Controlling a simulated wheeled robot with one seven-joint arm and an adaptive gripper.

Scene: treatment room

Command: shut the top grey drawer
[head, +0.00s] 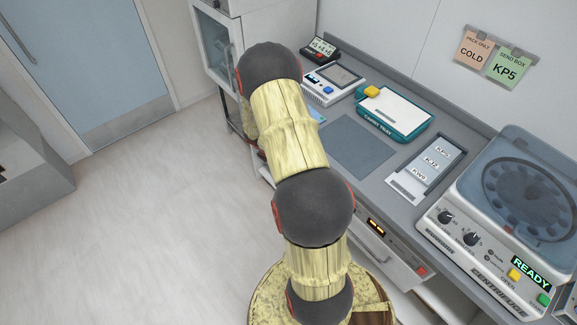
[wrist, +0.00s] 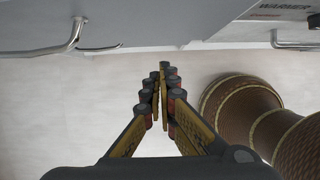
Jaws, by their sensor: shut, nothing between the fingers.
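In the wrist view, a plain grey front (wrist: 150,22) with a bar handle (wrist: 72,42) fills the upper left; it looks like the grey drawer. How far it stands out from the cabinet I cannot tell. My gripper (wrist: 163,92) is shut and empty, its fingers pointing toward the lower edge of this front, to the right of the handle. I see no clear contact. In the head view my arm covers the gripper and much of the cabinet below the counter, so the grey drawer is not clearly visible there.
A unit marked WARMER (wrist: 285,12) with its own handle (wrist: 296,45) is to the right. Above, the counter holds a centrifuge (head: 480,245), a labelled rack (head: 428,168), a teal-edged tray (head: 395,115) and a grey mat (head: 357,146). The floor (head: 130,220) at left is clear.

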